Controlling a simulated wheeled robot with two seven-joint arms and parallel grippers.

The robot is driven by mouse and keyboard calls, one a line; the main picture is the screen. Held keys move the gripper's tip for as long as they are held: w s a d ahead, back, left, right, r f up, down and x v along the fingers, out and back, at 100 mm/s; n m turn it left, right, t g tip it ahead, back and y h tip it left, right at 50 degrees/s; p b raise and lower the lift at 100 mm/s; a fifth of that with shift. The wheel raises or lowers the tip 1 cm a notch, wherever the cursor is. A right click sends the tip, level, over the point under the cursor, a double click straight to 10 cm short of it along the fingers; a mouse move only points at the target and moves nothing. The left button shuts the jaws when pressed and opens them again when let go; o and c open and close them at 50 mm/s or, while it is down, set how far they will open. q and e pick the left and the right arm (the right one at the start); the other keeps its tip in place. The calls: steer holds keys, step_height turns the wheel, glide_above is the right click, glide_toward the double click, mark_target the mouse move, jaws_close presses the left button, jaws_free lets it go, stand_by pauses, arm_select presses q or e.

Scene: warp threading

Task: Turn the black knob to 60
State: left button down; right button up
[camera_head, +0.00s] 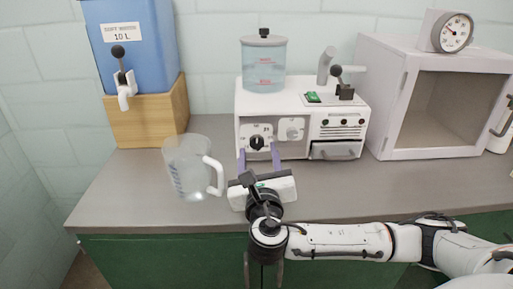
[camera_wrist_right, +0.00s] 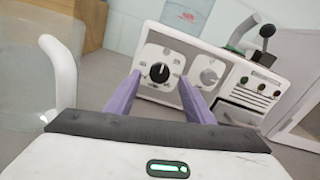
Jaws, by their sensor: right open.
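The black knob (camera_head: 257,142) sits on a square dial plate on the front left of the white machine (camera_head: 298,98). In the right wrist view the black knob (camera_wrist_right: 159,72) shows between the two purple fingers, with markings around it too small to read. My right gripper (camera_head: 259,160) is open in front of the machine. In the right wrist view the gripper (camera_wrist_right: 159,98) has its fingers spread wide to either side of the knob. Whether the fingertips reach the knob's depth I cannot tell. My left gripper is not in view.
A clear jug (camera_head: 187,165) stands on the grey counter (camera_head: 130,190), left of my right gripper. A second, pale dial (camera_head: 291,129) is right of the knob. A blue water tank (camera_head: 128,50) on a wooden block and a white cabinet (camera_head: 388,100) with a round gauge (camera_head: 453,32) flank the machine.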

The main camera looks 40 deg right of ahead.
mark_target(257, 143)
steer(key=x, duration=0.3)
steer(key=shift+w+d, duration=0.1)
steer(key=shift+w, duration=0.1)
steer(key=c, duration=1)
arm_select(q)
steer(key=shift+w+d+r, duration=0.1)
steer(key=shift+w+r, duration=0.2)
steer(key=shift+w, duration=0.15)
arm_select(e)
steer(key=shift+c, duration=0.2)
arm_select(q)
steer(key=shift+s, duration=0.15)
arm_select(e)
steer(key=shift+m, duration=0.3)
